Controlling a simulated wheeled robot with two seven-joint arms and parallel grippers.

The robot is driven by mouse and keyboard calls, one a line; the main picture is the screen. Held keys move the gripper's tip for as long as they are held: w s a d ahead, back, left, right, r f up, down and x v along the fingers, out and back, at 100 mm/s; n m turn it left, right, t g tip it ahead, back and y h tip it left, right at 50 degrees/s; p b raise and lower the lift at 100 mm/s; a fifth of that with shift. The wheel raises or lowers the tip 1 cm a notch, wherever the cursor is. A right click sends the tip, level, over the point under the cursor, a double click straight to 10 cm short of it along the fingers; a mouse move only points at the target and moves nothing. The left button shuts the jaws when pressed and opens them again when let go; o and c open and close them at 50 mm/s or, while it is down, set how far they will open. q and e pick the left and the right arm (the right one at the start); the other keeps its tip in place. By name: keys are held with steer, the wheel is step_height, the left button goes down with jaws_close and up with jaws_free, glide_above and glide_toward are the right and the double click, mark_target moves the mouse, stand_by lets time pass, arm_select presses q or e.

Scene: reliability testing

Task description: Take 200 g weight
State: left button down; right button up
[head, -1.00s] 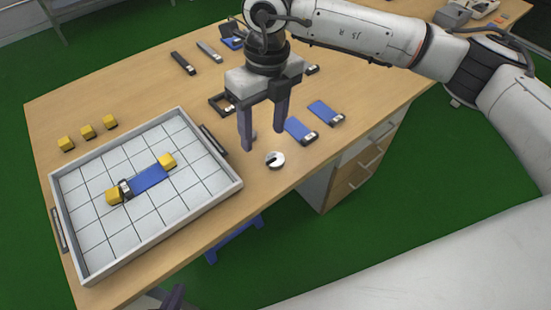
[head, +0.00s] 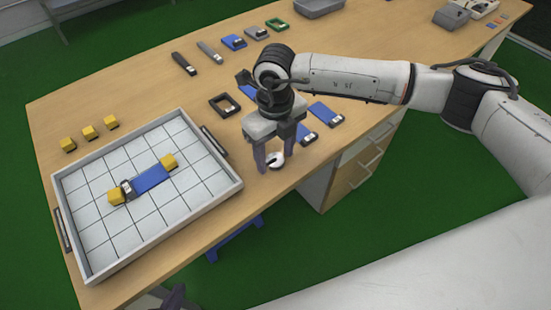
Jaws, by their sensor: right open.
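A small round silvery weight (head: 275,160) with a dark notch sits on the wooden table near its front edge, right of the tray. Any marking on it is too small to read. My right gripper (head: 276,167) points down over it with its jaws open. The weight shows between the two fingers, which partly hide its sides. I cannot tell whether either finger touches it. A dark part at the bottom edge seems to be the tip of my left gripper (head: 174,298); its jaws cannot be made out.
A white gridded tray (head: 90,250) holds a blue piece (head: 151,179) between two yellow cubes. Several yellow cubes (head: 89,132) stand behind it. A black frame (head: 224,105) and blue pieces (head: 326,112) lie near my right gripper. More small parts (head: 233,41) lie farther back.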

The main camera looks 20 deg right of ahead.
steer(key=shift+c, duration=0.4)
steer(key=c, duration=1.1)
steer(key=shift+r, duration=0.1)
